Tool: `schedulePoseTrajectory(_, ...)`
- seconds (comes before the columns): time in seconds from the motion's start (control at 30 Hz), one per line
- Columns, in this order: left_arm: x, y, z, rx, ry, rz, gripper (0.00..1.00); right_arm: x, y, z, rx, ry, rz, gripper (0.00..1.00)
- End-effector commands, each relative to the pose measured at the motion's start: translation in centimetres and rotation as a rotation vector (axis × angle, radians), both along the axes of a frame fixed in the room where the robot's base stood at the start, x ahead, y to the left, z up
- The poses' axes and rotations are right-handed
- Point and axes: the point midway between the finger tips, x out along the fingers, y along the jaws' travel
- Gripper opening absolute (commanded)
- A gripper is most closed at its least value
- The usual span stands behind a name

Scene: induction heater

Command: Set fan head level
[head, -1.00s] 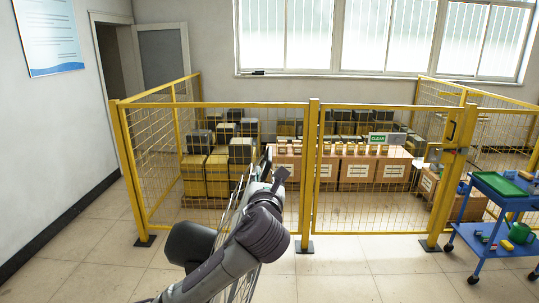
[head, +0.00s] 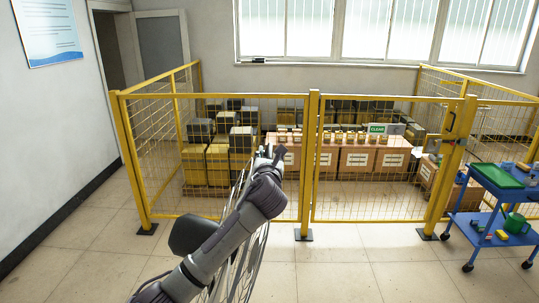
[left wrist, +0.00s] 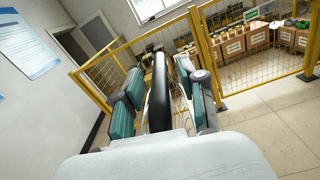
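The fan head shows edge-on in the head view, behind my left arm. Its wire cage (head: 238,258) is a narrow, curved grey grille, and a dark rounded housing (head: 188,234) sits to its left. My arm hides much of it, so its exact tilt is hard to tell. My left gripper (head: 270,153) is near the upper part of the cage. In the left wrist view, its teal-and-grey fingers (left wrist: 160,92) stand apart. A black upright bar or rim (left wrist: 160,75) lies between them, seemingly with gaps on both sides. Contact cannot be made out. My right gripper is out of view.
A yellow mesh fence (head: 309,170) stands beyond the arm, with boxes (head: 205,165) stacked behind it. A blue cart (head: 497,190) with a green tray (head: 495,174) stands at the right. The floor (head: 345,265) in front of the fence is clear.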

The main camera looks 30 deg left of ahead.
Motion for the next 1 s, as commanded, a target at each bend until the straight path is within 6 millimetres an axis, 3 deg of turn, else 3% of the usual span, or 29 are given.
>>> schedulePoseTrajectory(0.03,0.0,0.0,0.0,0.0,0.0,0.0,0.31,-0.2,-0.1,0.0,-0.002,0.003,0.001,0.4)
schedulePoseTrajectory(0.23,0.0,0.0,0.0,0.0,0.0,0.0,0.0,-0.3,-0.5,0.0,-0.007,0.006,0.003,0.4)
schedulePoseTrajectory(0.67,-0.5,0.8,0.5,-0.015,-0.011,0.003,0.0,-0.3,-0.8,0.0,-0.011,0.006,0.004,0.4)
schedulePoseTrajectory(1.0,-4.9,8.1,4.9,-0.194,-0.128,0.01,0.0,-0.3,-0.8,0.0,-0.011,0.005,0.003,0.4)
